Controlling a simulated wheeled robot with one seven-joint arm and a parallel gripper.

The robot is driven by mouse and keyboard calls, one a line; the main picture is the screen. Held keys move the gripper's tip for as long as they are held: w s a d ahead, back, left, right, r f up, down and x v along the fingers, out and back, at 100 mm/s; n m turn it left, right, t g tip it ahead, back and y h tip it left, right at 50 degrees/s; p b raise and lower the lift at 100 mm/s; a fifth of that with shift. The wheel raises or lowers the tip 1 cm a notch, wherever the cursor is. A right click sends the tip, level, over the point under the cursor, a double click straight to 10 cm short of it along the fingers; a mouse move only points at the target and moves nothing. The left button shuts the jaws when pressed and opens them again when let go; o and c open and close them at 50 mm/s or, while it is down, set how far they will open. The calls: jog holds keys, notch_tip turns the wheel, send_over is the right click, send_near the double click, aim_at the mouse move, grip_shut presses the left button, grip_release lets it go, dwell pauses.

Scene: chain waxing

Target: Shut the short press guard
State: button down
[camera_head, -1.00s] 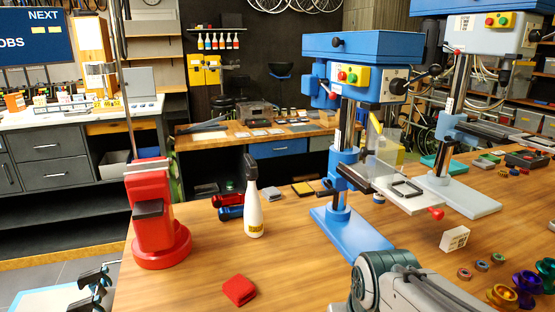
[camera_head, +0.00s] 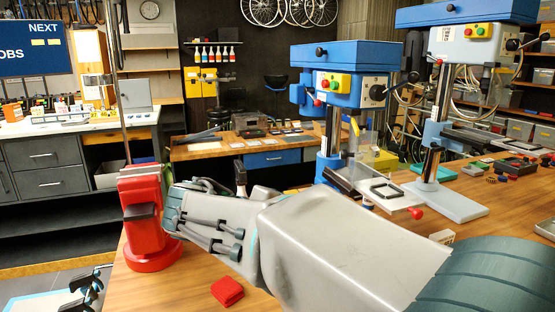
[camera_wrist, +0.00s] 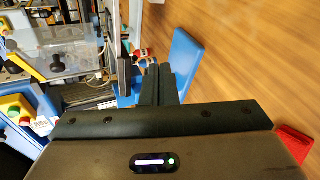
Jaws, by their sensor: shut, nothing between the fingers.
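The short press (camera_head: 338,75) is the nearer blue one, with a green and red button box on its head. Its clear guard (camera_head: 354,138) has a yellow edge and hangs by the column above the work table. I cannot tell how far open it is. In the wrist view a clear pane (camera_wrist: 75,55) with a dark knob and yellow edging shows at upper left. My gripper (camera_wrist: 160,85) is shut and empty, pointing toward the press's blue base (camera_wrist: 187,60), with the pane to its left. In the head view my arm hides the press base, and the fingertips are not clear.
A second, taller press (camera_head: 463,45) stands to the right. A red stand (camera_head: 145,220) is at the left of the bench. A red folded cloth (camera_head: 227,291) lies at the front. The bottle is mostly hidden behind my arm. Small parts lie at the far right.

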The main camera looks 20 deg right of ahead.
aim_at(355, 151)
jog(key=w+a+r+m+t+h, duration=0.15)
jog(key=w+a+r+h, duration=0.3)
jog(key=r, duration=0.55)
jog(key=s+p+x, duration=0.1)
jog(key=p+x, duration=0.1)
jog(key=x, duration=1.1)
jog(key=shift+s+d+r+t, duration=0.3)
jog(key=shift+r+t, duration=0.05)
jog(key=shift+r, duration=0.2)
jog(key=shift+s+n, duration=0.15)
jog(key=shift+n, duration=0.2)
